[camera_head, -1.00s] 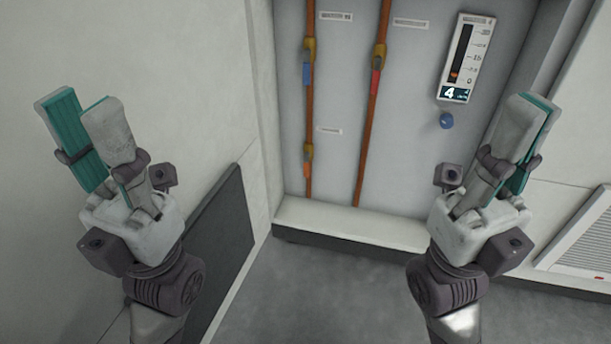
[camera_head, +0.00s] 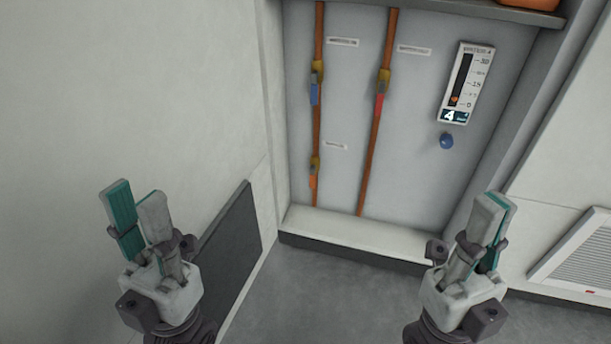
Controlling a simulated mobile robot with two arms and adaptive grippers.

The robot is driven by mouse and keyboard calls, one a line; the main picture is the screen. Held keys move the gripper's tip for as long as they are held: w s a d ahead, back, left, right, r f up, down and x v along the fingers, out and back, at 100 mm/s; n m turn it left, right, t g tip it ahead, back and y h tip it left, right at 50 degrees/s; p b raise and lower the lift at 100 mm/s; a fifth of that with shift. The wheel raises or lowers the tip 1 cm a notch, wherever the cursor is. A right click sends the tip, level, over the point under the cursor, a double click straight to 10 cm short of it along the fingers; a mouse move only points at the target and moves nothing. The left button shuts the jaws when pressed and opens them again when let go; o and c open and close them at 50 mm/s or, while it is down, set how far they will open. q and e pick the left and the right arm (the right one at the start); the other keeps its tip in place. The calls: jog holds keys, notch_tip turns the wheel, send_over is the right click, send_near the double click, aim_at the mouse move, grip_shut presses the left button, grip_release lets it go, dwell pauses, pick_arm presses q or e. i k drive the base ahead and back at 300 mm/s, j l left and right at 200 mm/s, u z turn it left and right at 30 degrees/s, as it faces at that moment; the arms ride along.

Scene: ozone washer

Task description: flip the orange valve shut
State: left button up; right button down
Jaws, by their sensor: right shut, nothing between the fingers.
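The orange valve (camera_head: 313,175) is low on the left copper pipe (camera_head: 319,125), inside the wall recess. Its orange handle hangs downward, in line with the pipe. My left gripper (camera_head: 135,208) is at the lower left, in front of the bare wall, with a gap between its teal-lined fingers; it is empty. My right gripper (camera_head: 493,210) is at the lower right, its fingers together with nothing between them. Both grippers point up and are well apart from the valve.
A blue-handled valve (camera_head: 315,88) is above on the same pipe. A red-handled valve (camera_head: 381,92) is on the right pipe. A gauge (camera_head: 466,84) and a blue knob (camera_head: 446,140) are further right. A ledge (camera_head: 360,232) runs below, and a shelf (camera_head: 450,12) above.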

aim_at(312, 176)
jog(key=i+l, duration=0.45)
jog(key=l, duration=0.25)
jog(key=i+l+u, duration=0.1)
jog(key=i+l, duration=0.15)
jog(key=u, duration=1.65)
